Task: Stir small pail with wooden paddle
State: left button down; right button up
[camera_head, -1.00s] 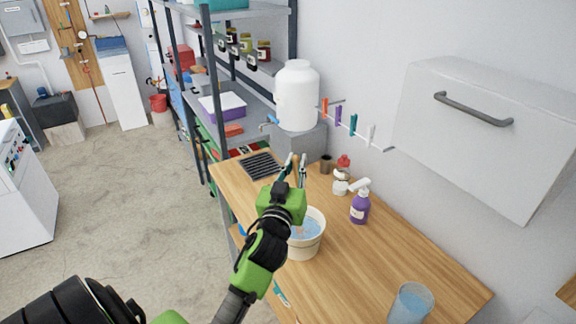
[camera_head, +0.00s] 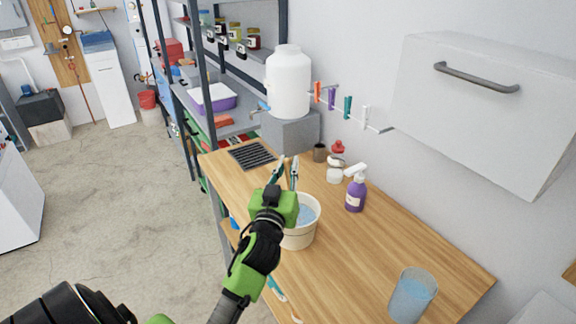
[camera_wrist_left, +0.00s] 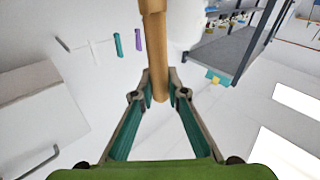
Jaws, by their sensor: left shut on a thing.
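The small pail (camera_head: 299,236) is cream-coloured and stands upright on the wooden worktop. Bluish contents show inside its rim. My left gripper (camera_head: 286,172) is in front of the pail's left side and hides part of it. In the left wrist view my left gripper (camera_wrist_left: 160,88) is shut on the wooden paddle (camera_wrist_left: 155,45), whose round brown shaft runs from between the fingertips to the top edge. The paddle's other end is out of that view. In the head view the paddle is hidden, so I cannot tell whether it touches the pail. My right gripper is not in view.
A blue tumbler (camera_head: 411,297) is near the front right. The worktop (camera_head: 365,255) is clear between pail and tumbler. A wall cabinet (camera_head: 480,110) hangs at right.

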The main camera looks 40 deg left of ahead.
aim_at(288, 186)
pick_arm(q)
jog(key=shift+f+b, duration=1.2)
jog(key=shift+f, duration=0.4)
notch_tip(288, 186, down, 3)
jog(key=b, duration=0.3)
jog(key=shift+f, duration=0.2)
notch_tip(288, 186, down, 2)
jog(key=shift+f+b, duration=0.1)
jog(key=shift+b, duration=0.75)
jog(key=shift+s, duration=0.1)
